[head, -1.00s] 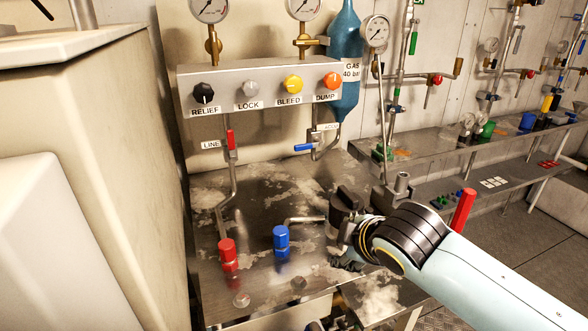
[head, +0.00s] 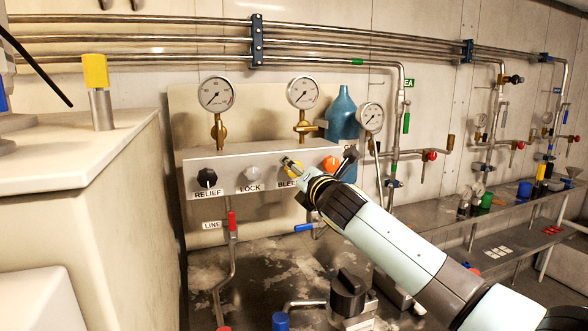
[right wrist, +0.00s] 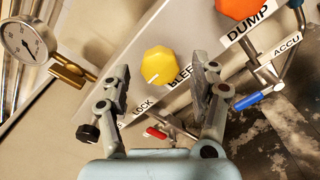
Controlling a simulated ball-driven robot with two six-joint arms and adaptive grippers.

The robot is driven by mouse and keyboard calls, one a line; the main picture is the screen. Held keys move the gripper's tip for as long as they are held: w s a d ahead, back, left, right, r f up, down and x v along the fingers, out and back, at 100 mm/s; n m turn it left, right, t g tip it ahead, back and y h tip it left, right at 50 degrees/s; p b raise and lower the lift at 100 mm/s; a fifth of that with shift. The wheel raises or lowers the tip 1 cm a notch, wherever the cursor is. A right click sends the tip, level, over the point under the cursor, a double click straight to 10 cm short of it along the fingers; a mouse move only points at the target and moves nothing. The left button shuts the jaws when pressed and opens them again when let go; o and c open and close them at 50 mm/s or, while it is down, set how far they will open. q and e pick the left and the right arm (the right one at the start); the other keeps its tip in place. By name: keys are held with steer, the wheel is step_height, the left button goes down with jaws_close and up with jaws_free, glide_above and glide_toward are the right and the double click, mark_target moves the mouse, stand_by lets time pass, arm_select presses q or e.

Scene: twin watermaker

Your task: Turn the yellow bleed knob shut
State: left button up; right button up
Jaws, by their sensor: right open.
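The yellow bleed knob (right wrist: 160,65) is a faceted knob with a white pointer line, on the grey panel above the BLEED label. In the right wrist view it shows between the two fingers of my right gripper (right wrist: 161,82), which is open and empty. The fingers point at the panel on either side of the knob, and I cannot tell whether they touch it. In the head view my right gripper (head: 291,165) is in front of the knob and hides most of it. My left gripper is not in view.
The black RELIEF knob (head: 207,178) and grey LOCK knob (head: 252,174) are left of the gripper. The orange DUMP knob (head: 331,164) is close on its right. Gauges (head: 303,92) stand above the panel. A blue-handled valve (right wrist: 259,97) is below DUMP.

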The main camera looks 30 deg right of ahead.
steer(key=shift+x, duration=1.35)
steer(key=c, duration=1.2)
